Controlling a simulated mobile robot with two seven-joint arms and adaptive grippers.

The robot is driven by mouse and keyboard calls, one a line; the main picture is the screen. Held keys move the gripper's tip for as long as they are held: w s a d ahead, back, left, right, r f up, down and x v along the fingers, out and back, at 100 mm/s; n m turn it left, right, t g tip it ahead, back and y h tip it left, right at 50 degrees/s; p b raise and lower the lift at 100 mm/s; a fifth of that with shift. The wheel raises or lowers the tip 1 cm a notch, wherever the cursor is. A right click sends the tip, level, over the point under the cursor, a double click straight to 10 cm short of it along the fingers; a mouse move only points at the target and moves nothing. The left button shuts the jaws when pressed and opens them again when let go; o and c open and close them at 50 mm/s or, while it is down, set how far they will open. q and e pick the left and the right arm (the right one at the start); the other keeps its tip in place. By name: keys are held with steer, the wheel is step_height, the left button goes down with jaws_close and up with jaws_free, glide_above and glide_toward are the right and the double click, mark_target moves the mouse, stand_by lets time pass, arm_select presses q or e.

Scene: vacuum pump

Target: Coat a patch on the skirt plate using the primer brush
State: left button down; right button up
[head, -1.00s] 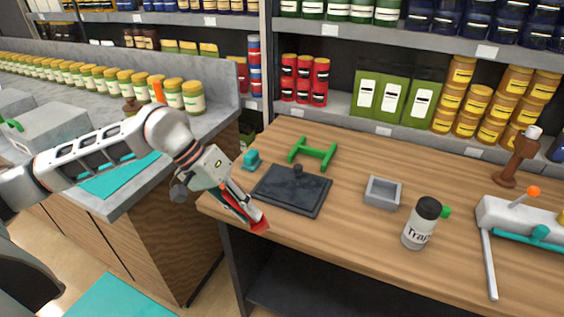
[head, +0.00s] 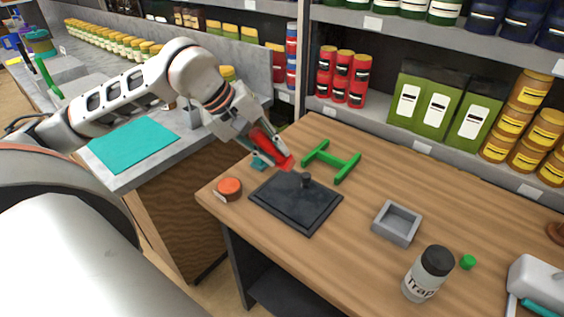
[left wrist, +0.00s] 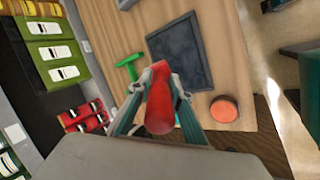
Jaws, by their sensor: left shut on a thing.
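In the head view the red thing appears just beyond the plate's far left side, raised above the bench. My right gripper is not in view.
An orange-red round pot (head: 229,188) sits left of the plate by the bench edge. A green H-shaped stand (head: 331,161) is behind the plate; a teal piece (head: 259,163) is partly hidden by my gripper. A grey tray (head: 397,224) and bottle (head: 428,274) stand right.

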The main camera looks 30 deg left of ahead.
arm_select(q)
steer(key=shift+w+r+n, duration=0.25)
steer(key=shift+w+n, duration=0.05)
steer(key=shift+w, duration=0.05)
steer(key=shift+a+f+b, duration=0.1)
steer(key=shift+f+b, duration=0.7)
steer(key=shift+f, duration=1.15)
steer(key=shift+f+b, duration=0.3)
steer(key=shift+f, duration=0.1)
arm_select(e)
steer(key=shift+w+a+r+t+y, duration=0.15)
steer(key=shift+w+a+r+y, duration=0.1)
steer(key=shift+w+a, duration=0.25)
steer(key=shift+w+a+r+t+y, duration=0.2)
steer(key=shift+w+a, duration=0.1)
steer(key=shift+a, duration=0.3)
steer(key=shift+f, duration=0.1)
